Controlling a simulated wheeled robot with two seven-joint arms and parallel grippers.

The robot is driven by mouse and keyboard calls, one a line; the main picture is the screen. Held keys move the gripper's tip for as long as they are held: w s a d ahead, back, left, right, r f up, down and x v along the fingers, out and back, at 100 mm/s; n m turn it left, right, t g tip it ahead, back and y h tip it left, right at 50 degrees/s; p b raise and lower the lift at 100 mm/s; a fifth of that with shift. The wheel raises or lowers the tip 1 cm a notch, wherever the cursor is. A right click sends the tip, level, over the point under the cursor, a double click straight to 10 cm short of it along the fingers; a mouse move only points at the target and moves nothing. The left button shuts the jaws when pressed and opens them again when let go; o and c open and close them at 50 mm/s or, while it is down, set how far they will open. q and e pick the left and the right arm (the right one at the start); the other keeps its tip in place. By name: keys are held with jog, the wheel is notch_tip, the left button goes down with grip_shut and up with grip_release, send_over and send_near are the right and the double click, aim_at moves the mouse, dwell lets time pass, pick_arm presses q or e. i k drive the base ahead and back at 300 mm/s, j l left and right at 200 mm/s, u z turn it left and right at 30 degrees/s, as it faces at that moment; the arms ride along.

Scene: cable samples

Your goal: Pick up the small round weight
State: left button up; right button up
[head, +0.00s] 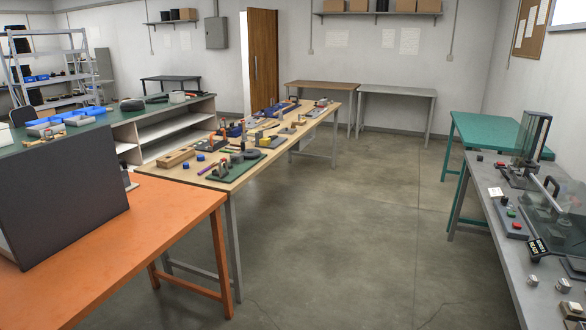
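Small round metallic pieces sit on the grey bench (482,195) at the lower right. One silver piece (532,280) is near the bench's front edge. A second silver piece (563,286) sits to its right. A third, darker piece (572,309) lies nearer, close to the bottom right corner. They look like small weights, but I cannot tell which one is the small round weight. Neither of my grippers is in view.
A black device with a display (538,249), a control box with buttons (512,221) and a clear-shielded machine (537,150) stand on the grey bench. An orange table (150,235) and a tool-covered wooden table (262,160) are left. The concrete floor (350,230) between is clear.

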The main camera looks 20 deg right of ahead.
aim_at(533, 280)
jog(key=i+z, duration=0.2)
jog(key=z, duration=0.25)
jog(key=i+z, duration=0.2)
jog(key=z, duration=0.2)
jog(key=i+j+z, duration=0.15)
jog(key=z, duration=0.3)
jog(key=i+j+z, duration=0.1)
jog(key=z, duration=0.3)
jog(key=i+j+z, duration=0.45)
jog(key=z, duration=0.3)
jog(key=i+j+z, duration=0.1)
jog(key=j+z, duration=0.15)
jog(key=z, duration=0.15)
jog(key=i+j+z, duration=0.15)
jog(key=j+z, duration=0.25)
jog(key=j, duration=0.25)
jog(key=j+z, duration=0.35)
jog(key=j, duration=0.25)
